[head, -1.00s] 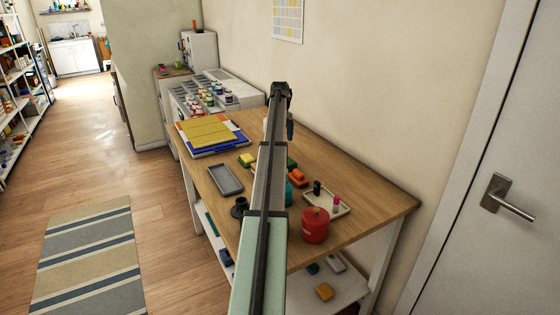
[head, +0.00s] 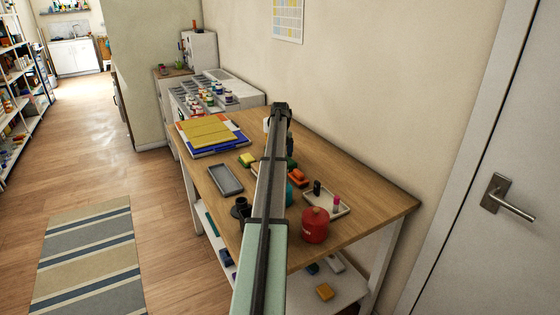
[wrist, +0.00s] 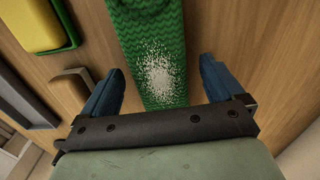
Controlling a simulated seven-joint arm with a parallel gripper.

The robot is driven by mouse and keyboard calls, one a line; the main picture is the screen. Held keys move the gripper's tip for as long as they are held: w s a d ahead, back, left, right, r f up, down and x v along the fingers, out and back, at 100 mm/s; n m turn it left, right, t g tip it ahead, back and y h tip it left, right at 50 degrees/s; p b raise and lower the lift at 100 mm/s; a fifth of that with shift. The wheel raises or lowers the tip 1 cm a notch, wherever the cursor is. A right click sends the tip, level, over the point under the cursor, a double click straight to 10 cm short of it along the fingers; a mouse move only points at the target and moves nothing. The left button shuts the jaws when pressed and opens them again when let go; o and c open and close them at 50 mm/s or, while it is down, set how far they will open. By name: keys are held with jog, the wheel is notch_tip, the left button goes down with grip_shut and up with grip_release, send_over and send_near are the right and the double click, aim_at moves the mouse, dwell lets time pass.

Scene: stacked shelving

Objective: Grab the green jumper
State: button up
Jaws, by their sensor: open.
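The green jumper, a knitted green strip with a patch of white specks (wrist: 140,28), lies on the wooden tabletop in the wrist view. It runs from the top edge down between my fingers. My gripper (wrist: 162,68) is open, with one blue finger on each side of it. The fingers look apart from the cloth; their height above it is hard to judge. The lower end of the jumper is hidden behind my gripper's body. In the head view my arm covers most of this spot, and only a bit of green (head: 291,163) shows beside it.
A yellow and green block (wrist: 30,28) lies to the left in the wrist view, with a small brown block (wrist: 72,88) near the left finger. On the table (head: 355,178) stand a red pot (head: 315,226), a grey tray (head: 225,180) and a pale tray (head: 340,207).

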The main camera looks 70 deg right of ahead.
jog(key=c, duration=1.2)
jog(key=shift+o, duration=0.2)
jog(key=shift+r, duration=0.1)
